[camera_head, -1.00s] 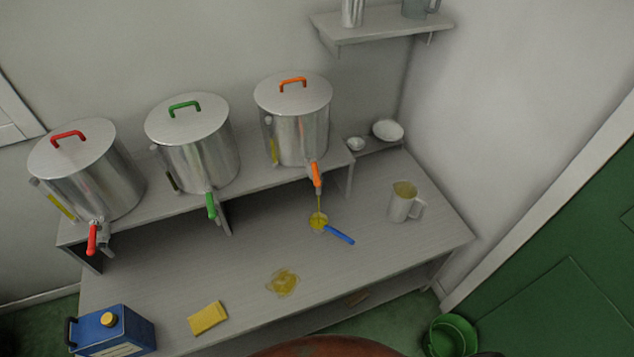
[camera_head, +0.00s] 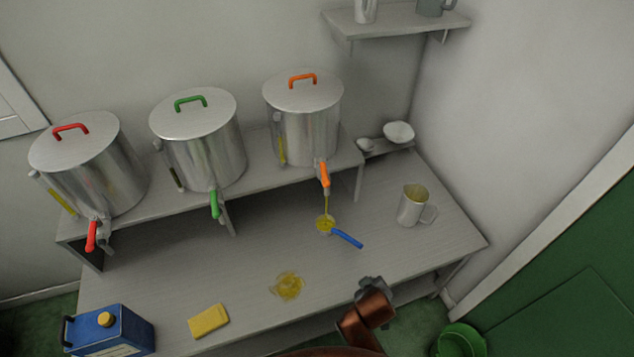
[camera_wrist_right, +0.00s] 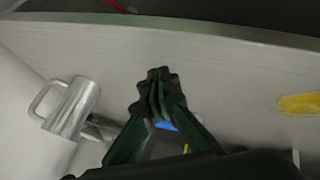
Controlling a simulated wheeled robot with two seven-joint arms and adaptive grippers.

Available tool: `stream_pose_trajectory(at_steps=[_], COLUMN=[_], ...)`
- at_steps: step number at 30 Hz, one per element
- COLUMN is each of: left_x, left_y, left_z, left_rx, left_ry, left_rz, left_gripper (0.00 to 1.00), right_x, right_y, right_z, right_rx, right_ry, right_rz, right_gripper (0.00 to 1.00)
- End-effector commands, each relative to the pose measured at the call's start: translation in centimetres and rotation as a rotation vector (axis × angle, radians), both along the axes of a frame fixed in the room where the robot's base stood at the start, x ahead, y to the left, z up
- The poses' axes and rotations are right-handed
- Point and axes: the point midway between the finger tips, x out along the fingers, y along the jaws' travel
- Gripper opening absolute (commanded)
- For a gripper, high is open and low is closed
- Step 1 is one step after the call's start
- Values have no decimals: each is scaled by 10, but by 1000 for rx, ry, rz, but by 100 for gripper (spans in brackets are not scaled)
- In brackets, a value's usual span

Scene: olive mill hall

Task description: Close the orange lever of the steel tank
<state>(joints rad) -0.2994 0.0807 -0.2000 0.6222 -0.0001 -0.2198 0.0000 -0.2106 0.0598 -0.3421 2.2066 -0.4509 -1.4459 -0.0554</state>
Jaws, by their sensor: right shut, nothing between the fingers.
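The steel tank with the orange lid handle (camera_head: 308,125) stands at the right end of the raised shelf. Its orange lever (camera_head: 324,174) hangs downward at the tap on its front. A thin yellow stream runs from this tap into a small round strainer or ladle (camera_head: 325,223) with a blue handle. My right gripper (camera_wrist_right: 160,82) is shut and empty, over the front part of the bench in the right wrist view. In the head view my right arm comes up from the bottom, right of centre; its fingertips are not clear there. My left gripper is not in view.
Tanks with a green lever (camera_head: 214,204) and a red lever (camera_head: 91,236) stand to the left. A steel jug (camera_head: 412,205) stands right of the strainer. A yellow puddle (camera_head: 288,286), a sponge (camera_head: 209,321) and a blue can (camera_head: 110,332) are along the bench front.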

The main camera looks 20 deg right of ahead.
Motion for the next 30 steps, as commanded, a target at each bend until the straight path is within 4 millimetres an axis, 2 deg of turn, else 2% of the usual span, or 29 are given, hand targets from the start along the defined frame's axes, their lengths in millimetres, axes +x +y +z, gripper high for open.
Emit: stream_pose_trajectory(at_steps=[1,5,8,11,14,15,18,21,24,30], left_x=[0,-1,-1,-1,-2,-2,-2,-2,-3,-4], left_y=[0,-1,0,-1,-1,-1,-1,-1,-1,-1], left_z=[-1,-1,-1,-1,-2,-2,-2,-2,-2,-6], left_rx=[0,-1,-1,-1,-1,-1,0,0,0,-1], left_ry=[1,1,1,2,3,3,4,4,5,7], left_rz=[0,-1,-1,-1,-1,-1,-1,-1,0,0], left_gripper=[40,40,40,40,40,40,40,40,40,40], right_x=[16,52,80,109,134,143,157,161,163,183], right_y=[8,28,47,71,100,113,145,165,174,167], right_z=[15,48,80,120,169,191,242,276,291,291], right_rx=[-26,-108,-180,-262,-360,-401,-497,-565,-597,-606], right_ry=[-33,-110,-182,-268,-369,-414,-519,-590,-624,-630], right_rz=[17,63,100,138,177,191,219,232,237,238], right_gripper=[0,0,0,0,0,0,0,0,0,0])
